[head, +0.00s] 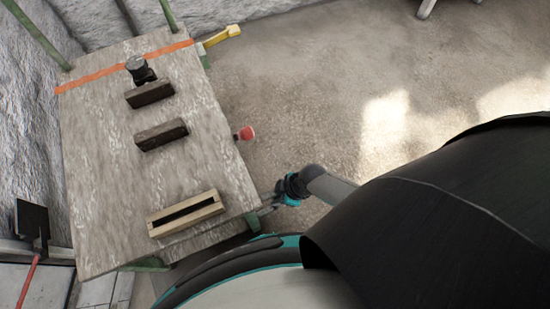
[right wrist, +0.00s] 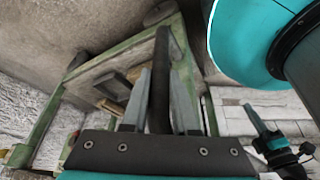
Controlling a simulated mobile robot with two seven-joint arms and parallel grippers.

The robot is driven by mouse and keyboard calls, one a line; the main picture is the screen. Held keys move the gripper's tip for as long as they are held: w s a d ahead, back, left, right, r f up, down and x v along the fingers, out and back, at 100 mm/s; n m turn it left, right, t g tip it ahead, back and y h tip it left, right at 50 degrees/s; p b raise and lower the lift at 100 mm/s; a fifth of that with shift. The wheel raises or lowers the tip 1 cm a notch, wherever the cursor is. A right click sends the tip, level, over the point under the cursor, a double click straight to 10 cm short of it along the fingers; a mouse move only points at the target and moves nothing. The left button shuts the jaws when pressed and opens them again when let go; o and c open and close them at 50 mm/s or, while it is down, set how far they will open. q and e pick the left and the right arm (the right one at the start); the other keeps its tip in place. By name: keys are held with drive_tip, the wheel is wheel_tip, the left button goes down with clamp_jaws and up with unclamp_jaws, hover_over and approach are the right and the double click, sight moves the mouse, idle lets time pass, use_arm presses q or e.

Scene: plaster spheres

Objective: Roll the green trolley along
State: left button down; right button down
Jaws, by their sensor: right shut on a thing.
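The green trolley (head: 90,150) fills the left of the head view. It has a worn grey board top with an orange strip across the far end and green posts and frame. In the right wrist view its green frame (right wrist: 115,48) shows. My right gripper (head: 268,200) is at the trolley's near right corner. In the right wrist view my right gripper (right wrist: 162,95) is shut on a dark handle bar (right wrist: 162,60) that runs between its fingers. What seems to be my left gripper (right wrist: 262,125) shows at the right of the wrist view, its jaws unclear.
On the top lie two dark blocks (head: 150,94) (head: 161,134), a slotted wooden frame (head: 185,213) and a dark knob-like thing (head: 137,66). Rough pale walls (head: 28,120) stand close left and behind. A red-handled tool (head: 32,220) is lower left. Floor (head: 310,100) right is clear.

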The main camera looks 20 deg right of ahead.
use_arm(q)
drive_tip(key=shift+s+a, duration=0.2)
drive_tip(key=shift+s, duration=0.45)
use_arm(e)
drive_tip(key=shift+s+a+f, duration=0.15)
drive_tip(key=shift+s, duration=0.8)
drive_tip(key=c, duration=0.7)
unclamp_jaws()
use_arm(q)
drive_tip(key=shift+s, duration=0.1)
use_arm(e)
drive_tip(key=shift+w, duration=0.15)
use_arm(q)
drive_tip(key=s+d+r+g+p, duration=0.1)
drive_tip(key=s+d+r+p, duration=0.4)
drive_tip(key=s+r+p, duration=0.1)
drive_tip(key=shift+s+r+h+p, duration=0.25)
drive_tip(key=shift+r+p, duration=0.4)
drive_tip(key=shift+p, duration=0.55)
use_arm(e)
drive_tip(key=shift+v, duration=7.7)
